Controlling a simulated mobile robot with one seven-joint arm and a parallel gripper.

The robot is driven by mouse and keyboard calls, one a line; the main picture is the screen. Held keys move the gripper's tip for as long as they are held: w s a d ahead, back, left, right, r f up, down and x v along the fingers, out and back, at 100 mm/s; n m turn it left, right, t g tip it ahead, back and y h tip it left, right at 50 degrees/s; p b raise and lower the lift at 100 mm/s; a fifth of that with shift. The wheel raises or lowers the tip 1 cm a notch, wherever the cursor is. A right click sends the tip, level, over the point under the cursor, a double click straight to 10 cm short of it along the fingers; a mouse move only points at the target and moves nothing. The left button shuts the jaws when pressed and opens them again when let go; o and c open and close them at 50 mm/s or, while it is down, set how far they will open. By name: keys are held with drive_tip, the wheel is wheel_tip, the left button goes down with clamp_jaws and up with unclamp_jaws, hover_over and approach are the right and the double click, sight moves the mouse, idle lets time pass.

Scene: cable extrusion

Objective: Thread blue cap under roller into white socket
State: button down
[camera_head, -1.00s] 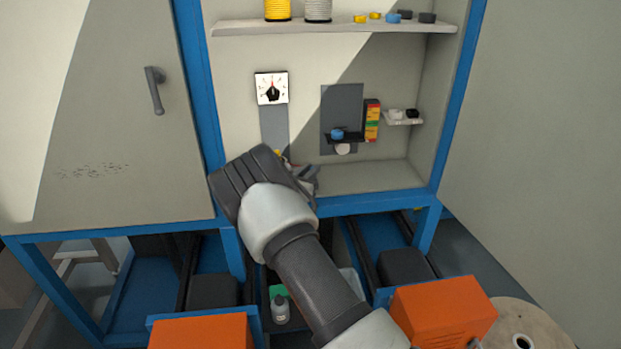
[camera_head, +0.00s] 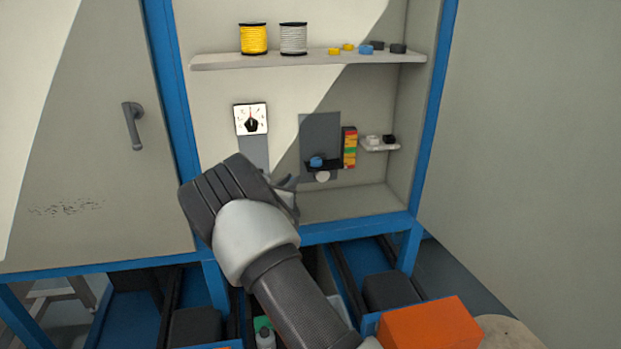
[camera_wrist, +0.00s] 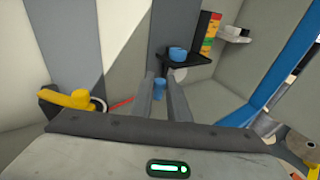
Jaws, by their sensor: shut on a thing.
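My gripper shows in the wrist view (camera_wrist: 161,92), its two grey fingers shut on a small blue cap (camera_wrist: 159,88). In the head view, my dark wrist hides most of the gripper (camera_head: 286,188). A blue round piece (camera_head: 316,161) sits on a black ledge (camera_head: 331,165) of a grey panel; it also shows in the wrist view (camera_wrist: 177,53). A pale round part (camera_head: 322,176) lies just below the ledge; I cannot tell whether it is the roller or the socket. The held cap is apart from it, nearer the camera.
A yellow part (camera_wrist: 65,97) with a thin red strand (camera_wrist: 120,103) lies left of my fingers. A gauge (camera_head: 251,118), a striped block (camera_head: 349,147) and a small white shelf (camera_head: 380,147) line the cabinet. Spools (camera_head: 254,39) stand above. The cabinet floor at right is clear.

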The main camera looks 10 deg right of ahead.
drive_tip(key=d+f+b, duration=0.1)
drive_tip(key=f+b, duration=0.1)
drive_tip(key=d+f+b, duration=0.1)
drive_tip(key=f, duration=0.2)
drive_tip(key=d+f+b, duration=0.1)
drive_tip(key=f+b, duration=0.1)
drive_tip(key=shift+s+d+f+b, duration=0.15)
drive_tip(key=shift+d+f+b, duration=0.1)
drive_tip(key=shift+b, duration=0.05)
drive_tip(key=shift+d+f, duration=0.15)
drive_tip(key=shift+d, duration=0.1)
drive_tip(key=d+b, duration=0.4)
drive_tip(key=d, duration=1.1)
drive_tip(key=shift+d, duration=0.25)
